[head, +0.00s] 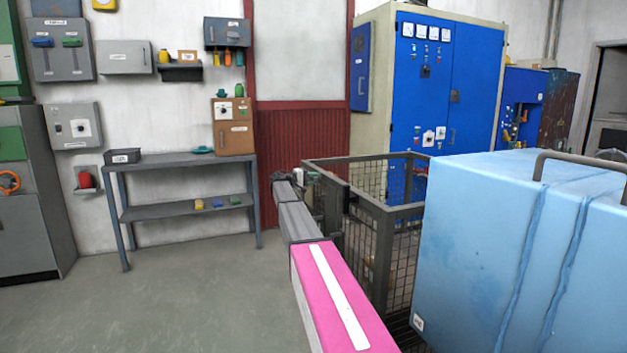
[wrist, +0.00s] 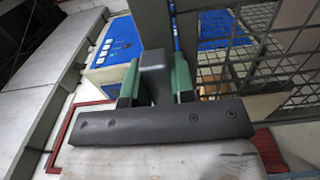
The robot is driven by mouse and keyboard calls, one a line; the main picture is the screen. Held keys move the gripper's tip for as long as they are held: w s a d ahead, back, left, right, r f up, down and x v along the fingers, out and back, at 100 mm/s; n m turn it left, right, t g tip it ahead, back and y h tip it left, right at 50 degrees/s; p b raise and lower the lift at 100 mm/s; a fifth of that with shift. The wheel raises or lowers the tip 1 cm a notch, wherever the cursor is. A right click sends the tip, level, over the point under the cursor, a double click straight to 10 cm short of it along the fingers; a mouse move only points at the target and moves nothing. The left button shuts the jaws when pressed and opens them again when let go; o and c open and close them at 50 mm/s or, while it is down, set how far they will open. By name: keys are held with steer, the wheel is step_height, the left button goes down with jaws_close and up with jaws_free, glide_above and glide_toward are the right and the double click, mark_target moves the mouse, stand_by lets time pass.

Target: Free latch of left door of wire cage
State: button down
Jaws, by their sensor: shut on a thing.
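The wire cage (head: 383,250) stands right of my arm in the head view, with dark grey frame bars and mesh panels. Its frame and mesh also show at the upper right of the wrist view (wrist: 275,45). My gripper (wrist: 156,88) has two green fingers, one on each side of a grey block (wrist: 152,62) that looks like the door latch. The fingers are shut on this block, beside an upright grey cage bar. In the head view my arm hides most of the gripper and the latch. I cannot tell whether the left door is ajar.
A large light-blue box (head: 480,250) with a grey handle stands close on the right, beside the cage. A blue cabinet (head: 470,90) is behind the cage. A grey shelf table (head: 180,160) stands against the left wall. The floor (head: 190,300) left of my arm is clear.

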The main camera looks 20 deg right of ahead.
steer(key=c, duration=1)
jaws_free()
steer(key=shift+o, duration=0.2)
steer(key=a, duration=1)
steer(key=shift+s+a, duration=0.25)
steer(key=shift+a, duration=0.15)
steer(key=shift+f, duration=0.1)
steer(key=s+a+f+n+y, duration=0.1)
steer(key=s+a+f+y, duration=0.3)
steer(key=s+f, duration=0.9)
steer(key=s+a+f+y, duration=0.2)
steer(key=s+f+y, duration=0.3)
steer(key=s+f, duration=0.7)
steer(key=s+a+f+y, duration=0.3)
steer(key=s+a, duration=0.1)
steer(key=s, duration=0.4)
steer(key=s+a+f+y, duration=0.3)
steer(key=s+a+f, duration=0.1)
steer(key=s, duration=0.4)
steer(key=s+a+f+m+y, duration=0.1)
steer(key=s+a+f+y, duration=0.2)
steer(key=s, duration=0.6)
steer(key=shift+a+f+g, duration=0.3)
steer(key=shift+a+f, duration=0.05)
steer(key=shift+a, duration=0.05)
